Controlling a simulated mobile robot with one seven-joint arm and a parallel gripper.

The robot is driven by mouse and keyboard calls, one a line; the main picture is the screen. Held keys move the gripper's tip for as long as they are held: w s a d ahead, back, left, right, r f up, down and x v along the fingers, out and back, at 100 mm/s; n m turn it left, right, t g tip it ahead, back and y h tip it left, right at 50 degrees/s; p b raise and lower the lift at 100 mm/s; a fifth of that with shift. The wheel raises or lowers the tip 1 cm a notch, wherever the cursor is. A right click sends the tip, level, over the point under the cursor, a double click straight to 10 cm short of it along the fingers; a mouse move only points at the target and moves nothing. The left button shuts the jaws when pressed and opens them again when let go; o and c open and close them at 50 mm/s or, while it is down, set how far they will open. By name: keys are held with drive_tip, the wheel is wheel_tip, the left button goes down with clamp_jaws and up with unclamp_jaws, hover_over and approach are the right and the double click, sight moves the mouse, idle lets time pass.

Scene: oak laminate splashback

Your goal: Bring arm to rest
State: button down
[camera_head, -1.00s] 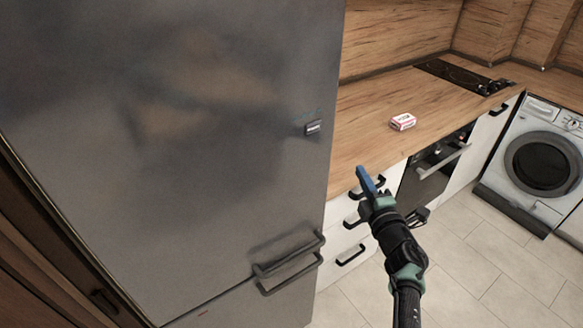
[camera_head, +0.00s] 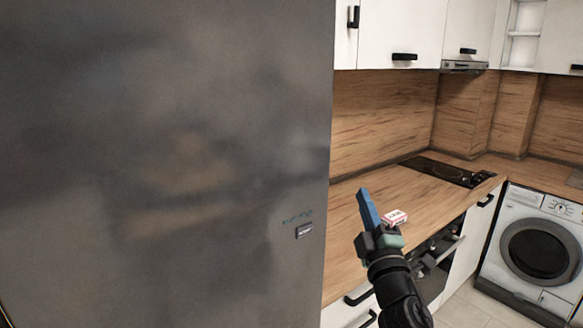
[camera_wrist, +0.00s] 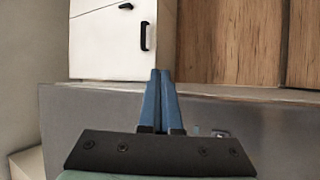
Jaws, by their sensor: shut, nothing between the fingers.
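My gripper (camera_head: 367,209) is raised in front of the wooden counter (camera_head: 343,206) in the head view, right of the tall grey fridge (camera_head: 160,160). Its blue fingers point up and are together, with nothing between them. In the wrist view my gripper (camera_wrist: 160,75) shows its two blue fingers side by side and empty. A small red and white box (camera_head: 396,217) lies on the counter, partly hidden behind my gripper in the head view.
A black cooktop (camera_head: 447,171) is set in the counter farther back. An oven (camera_head: 437,262) sits below the counter and a washing machine (camera_head: 537,248) stands at the right. White upper cabinets (camera_head: 400,30) and a range hood (camera_head: 464,66) hang above.

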drive_tip(key=s+a+r+m+t+h, duration=0.1)
drive_tip(key=s+a+r+m+h, duration=0.2)
drive_tip(key=r, duration=0.4)
drive_tip(key=s+a+r+m+t, duration=0.1)
drive_tip(key=s+a+r+m, duration=0.3)
drive_tip(key=r, duration=0.3)
drive_tip(key=s+a+r+m+t+h, duration=0.2)
drive_tip(key=s+r+m, duration=0.25)
drive_tip(key=r, duration=0.25)
drive_tip(key=s+a+r+m+y, duration=0.1)
drive_tip(key=s+a+r+m, duration=0.1)
drive_tip(key=s, duration=0.7)
drive_tip(key=s+a+r+m+y, duration=0.2)
drive_tip(key=s+a+r, duration=0.2)
drive_tip(key=s, duration=0.6)
wheel_tip(320, 180, up, 3)
drive_tip(key=shift+s+f+t, duration=0.2)
drive_tip(key=shift+s+t, duration=0.05)
drive_tip(key=shift+t, duration=0.15)
drive_tip(key=shift+a, duration=0.1)
